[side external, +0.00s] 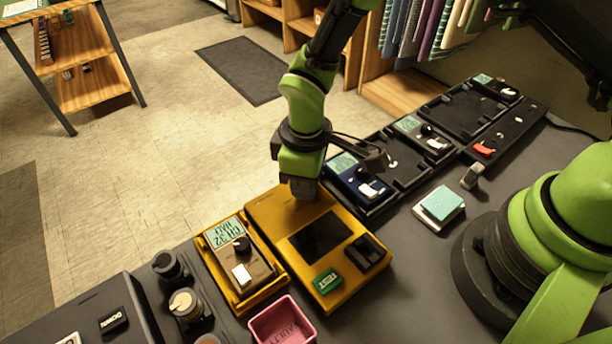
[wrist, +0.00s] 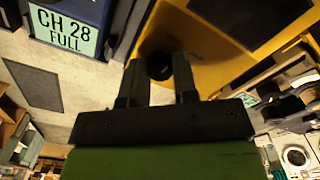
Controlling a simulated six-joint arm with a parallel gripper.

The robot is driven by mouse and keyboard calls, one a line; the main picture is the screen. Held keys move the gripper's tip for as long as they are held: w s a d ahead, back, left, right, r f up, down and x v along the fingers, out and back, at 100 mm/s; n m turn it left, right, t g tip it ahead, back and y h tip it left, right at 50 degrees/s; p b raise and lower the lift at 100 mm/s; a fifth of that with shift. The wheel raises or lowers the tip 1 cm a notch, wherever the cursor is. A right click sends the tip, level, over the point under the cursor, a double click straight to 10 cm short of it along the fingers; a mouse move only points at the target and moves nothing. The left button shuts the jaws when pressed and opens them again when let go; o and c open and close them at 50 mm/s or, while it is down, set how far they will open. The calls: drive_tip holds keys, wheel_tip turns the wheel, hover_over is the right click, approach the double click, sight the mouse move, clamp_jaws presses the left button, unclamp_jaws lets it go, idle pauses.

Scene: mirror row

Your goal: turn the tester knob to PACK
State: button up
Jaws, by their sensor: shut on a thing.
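The yellow tester (side external: 269,212) lies on the dark bench, with a dark screen (side external: 318,238), a green TEST button (side external: 327,281) and a dark slotted part at its right. My gripper (side external: 303,190) points down onto its far end. In the wrist view the fingers of my gripper (wrist: 160,78) close on the round black tester knob (wrist: 159,66), one on each side. The side view hides the knob behind the gripper. I cannot read the PACK mark or the knob's pointer in either view.
A tan CH 32 HALF unit (side external: 249,270) sits in a yellow cradle left of the tester. A blue unit (side external: 350,174) sits in a black dock close at right; its label reads CH 28 FULL (wrist: 64,32). A pink bin (side external: 283,325) and a teal-topped pad (side external: 440,203) stand nearby.

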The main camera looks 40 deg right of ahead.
drive_tip(key=m, duration=0.4)
drive_tip(key=shift+m, duration=1.8)
drive_tip(key=o, duration=0.9)
wheel_tip(320, 180, up, 10)
